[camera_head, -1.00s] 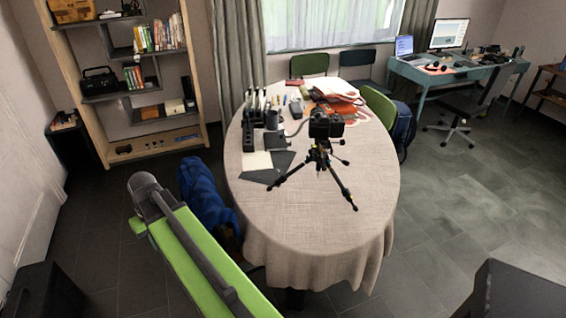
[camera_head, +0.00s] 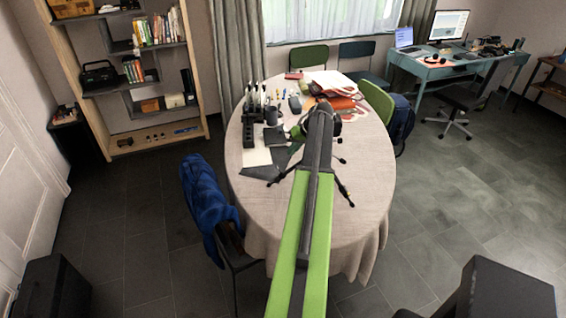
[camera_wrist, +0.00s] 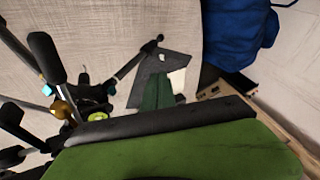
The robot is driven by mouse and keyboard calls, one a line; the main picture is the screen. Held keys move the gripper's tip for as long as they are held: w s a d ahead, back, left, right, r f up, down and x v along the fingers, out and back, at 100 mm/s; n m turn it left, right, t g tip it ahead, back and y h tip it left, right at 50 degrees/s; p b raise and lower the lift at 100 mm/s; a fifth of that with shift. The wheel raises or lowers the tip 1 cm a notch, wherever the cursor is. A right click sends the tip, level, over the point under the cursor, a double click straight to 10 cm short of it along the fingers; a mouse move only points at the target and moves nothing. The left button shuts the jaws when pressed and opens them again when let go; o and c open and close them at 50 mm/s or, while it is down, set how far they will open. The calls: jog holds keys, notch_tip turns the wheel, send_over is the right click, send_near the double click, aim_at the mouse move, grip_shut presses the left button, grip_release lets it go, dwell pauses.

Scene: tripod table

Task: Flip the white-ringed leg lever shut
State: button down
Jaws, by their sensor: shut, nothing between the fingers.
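The black tripod stands on the oval table (camera_head: 262,205). In the head view my arm covers most of it, and one leg (camera_head: 344,190) shows at the right. In the wrist view its legs and hub (camera_wrist: 90,95) fill the left side, with blue, gold and green coloured parts near the joints. I cannot make out a white ring or which lever carries it. My gripper (camera_wrist: 160,88) shows as dark green fingers, shut and empty, right of the tripod hub with a visible gap in the picture. In the head view the fingers are hard to pick out behind my arm.
Grey sheets and white paper (camera_head: 256,157) lie left of the tripod. A dark holder with pens (camera_head: 254,128) and red-orange items (camera_head: 342,100) stand farther back. A blue-draped chair (camera_head: 208,200) is at the table's left edge. The table's front right is clear.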

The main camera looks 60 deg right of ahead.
jog(key=b, duration=0.9)
send_over(282, 174)
notch_tip(282, 174, down, 9)
jog(key=shift+d, duration=0.15)
jog(key=shift+r, duration=0.1)
